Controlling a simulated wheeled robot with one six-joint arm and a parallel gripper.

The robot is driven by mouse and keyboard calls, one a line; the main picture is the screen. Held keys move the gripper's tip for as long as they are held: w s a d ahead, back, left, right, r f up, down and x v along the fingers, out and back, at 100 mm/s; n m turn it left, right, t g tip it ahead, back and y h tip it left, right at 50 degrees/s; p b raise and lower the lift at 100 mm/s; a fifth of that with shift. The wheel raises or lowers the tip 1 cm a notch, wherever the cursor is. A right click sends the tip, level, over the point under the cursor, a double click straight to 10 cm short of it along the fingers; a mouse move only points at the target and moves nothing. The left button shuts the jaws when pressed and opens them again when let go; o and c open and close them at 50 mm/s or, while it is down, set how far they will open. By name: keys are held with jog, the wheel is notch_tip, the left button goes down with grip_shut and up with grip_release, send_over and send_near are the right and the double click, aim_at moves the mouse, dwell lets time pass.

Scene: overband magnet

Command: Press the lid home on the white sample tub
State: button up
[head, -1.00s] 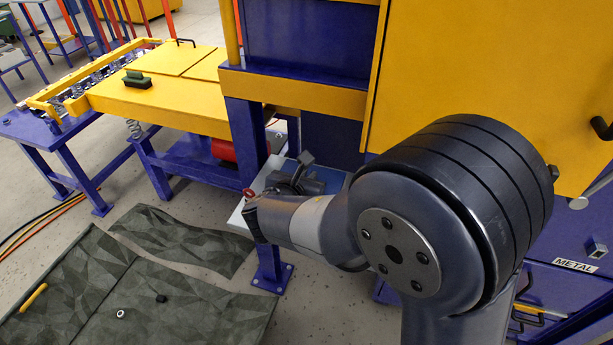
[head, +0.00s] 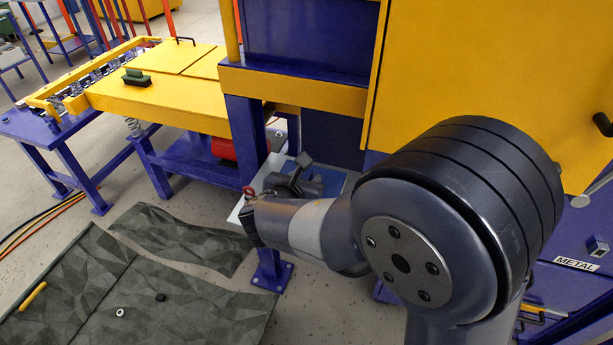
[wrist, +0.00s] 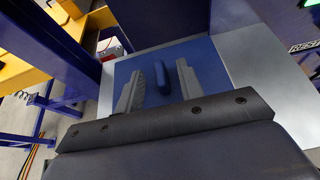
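My gripper (wrist: 160,68) shows in the wrist view with its two grey fingers apart. A dark blue rounded oblong piece (wrist: 162,82) shows between the fingers; I cannot tell whether it touches them or what it belongs to. Below lies a blue mat (wrist: 212,72) on a pale grey tabletop (wrist: 237,50). In the head view my gripper (head: 288,180) is over the same small table (head: 238,212), partly hidden by my own arm. I cannot make out the white sample tub or its lid in either current view.
The blue frame post (head: 246,135) and yellow machine housing (head: 470,70) stand close around the small table. A yellow bench (head: 165,90) with a green-black brush (head: 137,79) is at left. Dark matting (head: 90,285) covers the floor at front left.

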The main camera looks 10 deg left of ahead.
jog(key=p+v, duration=0.1)
jog(key=v, duration=0.8)
jog(key=shift+s+r, duration=0.15)
jog(key=shift+s, duration=0.2)
jog(key=shift+d, duration=0.1)
jog(key=b+x, duration=0.1)
jog(key=x, duration=1)
jog(key=shift+r, duration=0.45)
jog(key=shift+f, duration=0.1)
